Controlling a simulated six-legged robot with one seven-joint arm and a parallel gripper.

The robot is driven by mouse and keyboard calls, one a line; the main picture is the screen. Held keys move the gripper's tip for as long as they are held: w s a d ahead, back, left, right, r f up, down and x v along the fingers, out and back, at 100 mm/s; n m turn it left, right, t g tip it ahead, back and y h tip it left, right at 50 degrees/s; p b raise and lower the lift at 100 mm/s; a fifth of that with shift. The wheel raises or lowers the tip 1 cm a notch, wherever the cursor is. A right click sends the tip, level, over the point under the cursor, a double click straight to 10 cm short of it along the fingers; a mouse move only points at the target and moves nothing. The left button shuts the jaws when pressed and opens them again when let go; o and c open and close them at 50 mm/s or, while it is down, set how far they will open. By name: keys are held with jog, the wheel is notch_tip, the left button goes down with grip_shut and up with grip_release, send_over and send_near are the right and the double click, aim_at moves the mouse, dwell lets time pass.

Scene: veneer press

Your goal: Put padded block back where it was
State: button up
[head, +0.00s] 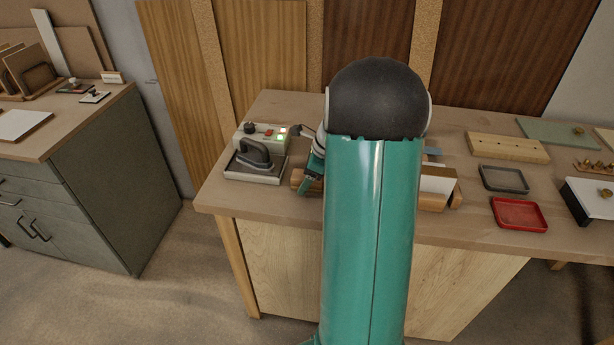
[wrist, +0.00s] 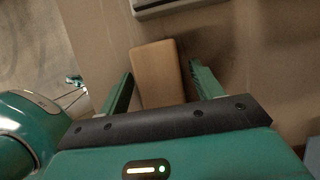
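A tan block with rounded edges (wrist: 157,70), which I take to be the padded block, lies on the bench in the wrist view. My gripper (wrist: 161,68) is open, with one finger on each side of the block. A small gap shows between the block and the right finger; the left finger is close to its edge, and I cannot tell whether it touches. In the head view my gripper (head: 312,178) is at the bench front, and part of the brown block (head: 297,178) shows beside it. My arm hides much of this area.
An iron on a grey plate with a control box (head: 262,134) stands just left of my gripper. Right of my arm are a wooden piece with a white face (head: 437,186), a grey tray (head: 504,179), a red tray (head: 519,214) and a holed wooden block (head: 508,148).

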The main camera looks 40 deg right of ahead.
jog(key=v, duration=1.2)
jog(key=s+a+r+n+h, duration=0.1)
jog(key=a+r+n, duration=0.2)
jog(key=a+n, duration=0.55)
jog(key=s+a+r+n+h, duration=0.15)
jog(key=a+r+n, duration=0.3)
jog(key=a, duration=0.75)
jog(key=s+a+f+n+t, duration=0.1)
jog(key=s+a+n+t, duration=0.1)
jog(key=s+a+n, duration=0.8)
jog(key=a+n, duration=0.3)
jog(key=n, duration=0.2)
jog(key=shift+s+a+f, duration=0.2)
jog(key=shift+s, duration=0.15)
